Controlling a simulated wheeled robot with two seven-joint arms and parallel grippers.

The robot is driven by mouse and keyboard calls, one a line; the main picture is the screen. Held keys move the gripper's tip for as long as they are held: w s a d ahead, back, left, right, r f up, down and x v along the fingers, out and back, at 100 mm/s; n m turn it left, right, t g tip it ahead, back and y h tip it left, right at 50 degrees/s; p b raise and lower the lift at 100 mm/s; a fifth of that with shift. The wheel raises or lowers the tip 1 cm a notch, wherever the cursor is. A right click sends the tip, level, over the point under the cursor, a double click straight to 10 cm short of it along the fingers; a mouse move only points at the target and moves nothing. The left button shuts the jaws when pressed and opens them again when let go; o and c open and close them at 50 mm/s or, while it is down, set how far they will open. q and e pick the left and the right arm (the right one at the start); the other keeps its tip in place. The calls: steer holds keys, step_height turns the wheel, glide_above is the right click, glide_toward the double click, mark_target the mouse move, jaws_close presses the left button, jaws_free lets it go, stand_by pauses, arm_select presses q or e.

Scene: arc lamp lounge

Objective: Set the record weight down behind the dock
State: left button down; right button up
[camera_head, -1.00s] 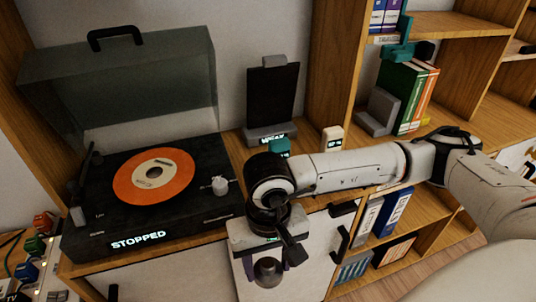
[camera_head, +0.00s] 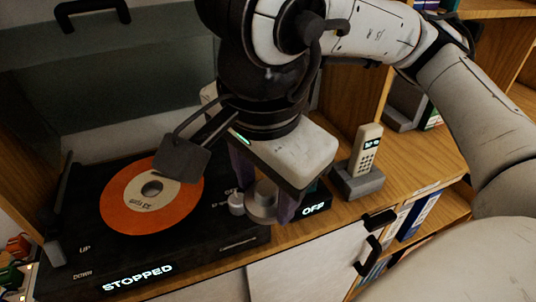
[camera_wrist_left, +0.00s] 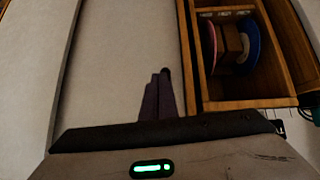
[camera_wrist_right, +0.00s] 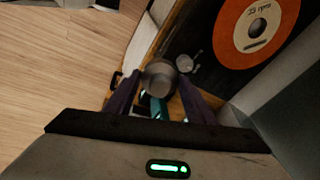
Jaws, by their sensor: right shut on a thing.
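My right gripper (camera_head: 262,196) is shut on the record weight (camera_head: 259,207), a grey metal cylinder with a knob. In the right wrist view the weight (camera_wrist_right: 159,80) sits between the purple fingers. A grey dock (camera_head: 357,184) with a cream cordless phone (camera_head: 367,147) stands to the right, apart from the gripper. My left gripper (camera_wrist_left: 158,98) shows only in its wrist view, fingers together and empty.
The turntable (camera_head: 180,255) reads STOPPED and carries an orange-labelled record (camera_head: 125,208); its lid (camera_head: 150,85) is raised. Bare wooden top (camera_head: 415,172) lies right of the phone. The left wrist view shows a wooden compartment with reels (camera_wrist_left: 235,45). A teal item (camera_wrist_right: 156,107) shows below the weight.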

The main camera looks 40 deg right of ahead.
steer(key=w+d, duration=1)
steer(key=w, duration=0.3)
steer(key=shift+t, duration=0.3)
steer(key=x, duration=0.8)
steer(key=shift+w+d, duration=0.15)
steer(key=shift+w, duration=0.25)
steer(key=x, duration=0.3)
steer(key=shift+w+d+f, duration=0.1)
steer(key=shift+d+f, duration=0.05)
steer(key=shift+d, duration=0.05)
steer(key=shift+w+d+g, duration=0.1)
steer(key=shift+w+g, duration=0.1)
steer(key=shift+g, duration=0.3)
steer(key=shift+w+d+g+y+p, duration=0.15)
steer(key=shift+w+g+y+p, duration=0.2)
steer(key=shift+g+y, duration=0.6)
arm_select(q)
steer(key=shift+s+f, duration=0.15)
steer(key=shift+s, duration=0.15)
arm_select(e)
steer(key=shift+s+f, duration=0.15)
steer(key=shift+f, duration=0.55)
steer(key=shift+f, duration=0.15)
arm_select(q)
steer(key=shift+w, duration=0.1)
arm_select(e)
steer(key=o, duration=1.3)
